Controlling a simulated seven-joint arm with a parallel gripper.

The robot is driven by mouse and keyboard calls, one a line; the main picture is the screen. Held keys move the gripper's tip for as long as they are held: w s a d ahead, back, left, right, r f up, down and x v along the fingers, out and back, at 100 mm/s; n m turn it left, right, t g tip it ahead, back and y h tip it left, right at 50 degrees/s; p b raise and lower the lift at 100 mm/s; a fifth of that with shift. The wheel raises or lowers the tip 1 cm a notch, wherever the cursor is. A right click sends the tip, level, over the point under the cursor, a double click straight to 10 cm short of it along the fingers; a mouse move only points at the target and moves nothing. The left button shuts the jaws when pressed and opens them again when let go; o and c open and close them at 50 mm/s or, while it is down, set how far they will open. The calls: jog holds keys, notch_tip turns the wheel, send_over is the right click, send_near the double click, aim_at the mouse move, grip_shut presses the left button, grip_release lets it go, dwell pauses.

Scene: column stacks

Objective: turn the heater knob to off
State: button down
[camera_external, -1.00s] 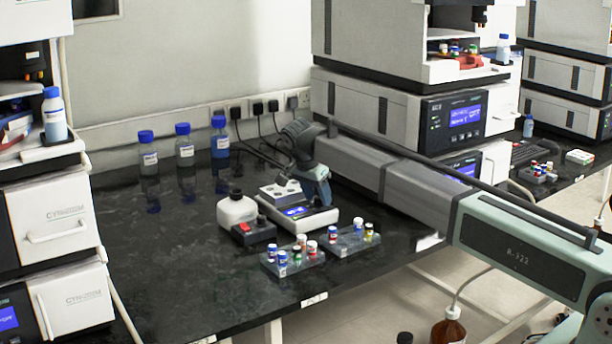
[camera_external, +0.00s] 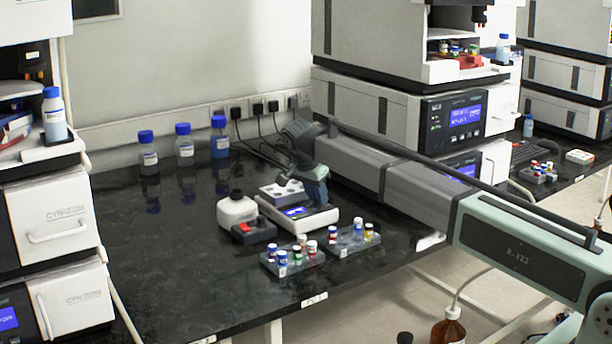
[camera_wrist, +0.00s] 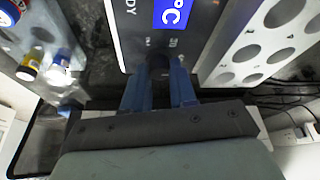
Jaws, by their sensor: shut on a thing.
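The heater (camera_external: 317,221) is a small white and dark unit with a lit blue display (camera_external: 297,211), on the black bench. In the wrist view its dark front panel (camera_wrist: 138,30) and part of the blue display (camera_wrist: 172,13) show at the top. The dark round knob (camera_wrist: 158,64) sits below the display, between my blue fingers. My gripper (camera_wrist: 159,88) is shut on the knob. In the external view my gripper (camera_external: 308,192) is over the heater, and the knob is hidden there.
A metal block with round holes (camera_wrist: 268,40) is beside the panel. Two vial racks (camera_external: 293,262) (camera_external: 354,242) stand in front of the heater.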

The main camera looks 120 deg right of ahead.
jog(key=shift+n, duration=0.3)
jog(key=n+h, duration=0.1)
jog(key=n, duration=0.1)
jog(key=n+t, duration=0.1)
jog(key=n, duration=0.1)
jog(key=shift+a+n+h, duration=0.2)
jog(key=shift+n+h, duration=0.2)
jog(key=n+t, duration=0.1)
jog(key=n, duration=0.2)
jog(key=n+t+h, duration=0.1)
jog(key=n, duration=0.2)
jog(key=shift+s, duration=0.2)
jog(key=n+t, duration=0.1)
jog(key=n, duration=0.2)
jog(key=n+t, duration=0.1)
jog(key=n, duration=0.2)
jog(key=shift+s+n+t, duration=0.15)
jog(key=shift+n+t, duration=0.15)
jog(key=shift+n, duration=0.1)
jog(key=n+t, duration=0.1)
jog(key=n, duration=0.4)
jog(key=shift+s+t+y, duration=0.15)
jog(key=shift+t+y, duration=0.25)
jog(key=shift+n, duration=0.4)
jog(key=c, duration=0.9)
grip_release()
